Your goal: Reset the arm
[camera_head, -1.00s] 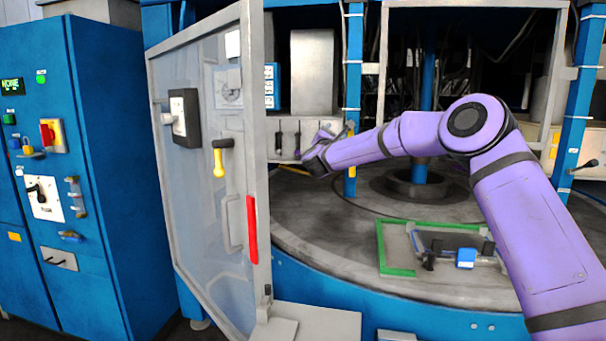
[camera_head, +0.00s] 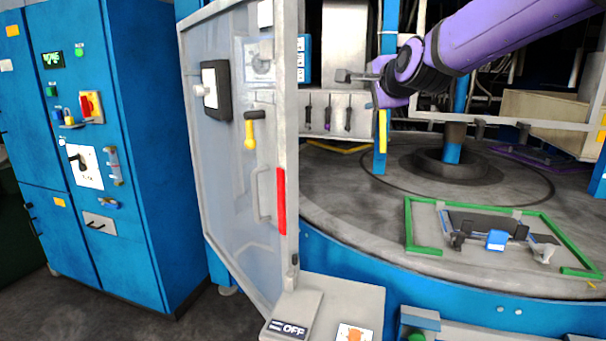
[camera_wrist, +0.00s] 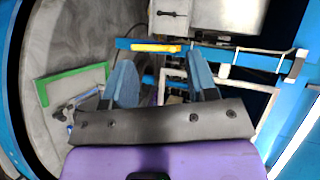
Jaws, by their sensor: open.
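My gripper (camera_head: 357,86) is at the end of my purple arm, in the upper part of the head view, in front of the grey tool panel behind the open door. In the wrist view its two blue-grey fingers (camera_wrist: 163,80) stand apart with nothing between them. The gripper is open and empty. It is well above the round grey table (camera_head: 350,182) and touches nothing that I can see.
A framed door (camera_head: 235,200) with a red strip stands open left of the gripper. A blue post (camera_head: 380,150) is close by. A green frame (camera_head: 408,225) with a blue-blocked fixture (camera_head: 495,240) lies on the table. A blue control cabinet (camera_head: 140,150) stands left.

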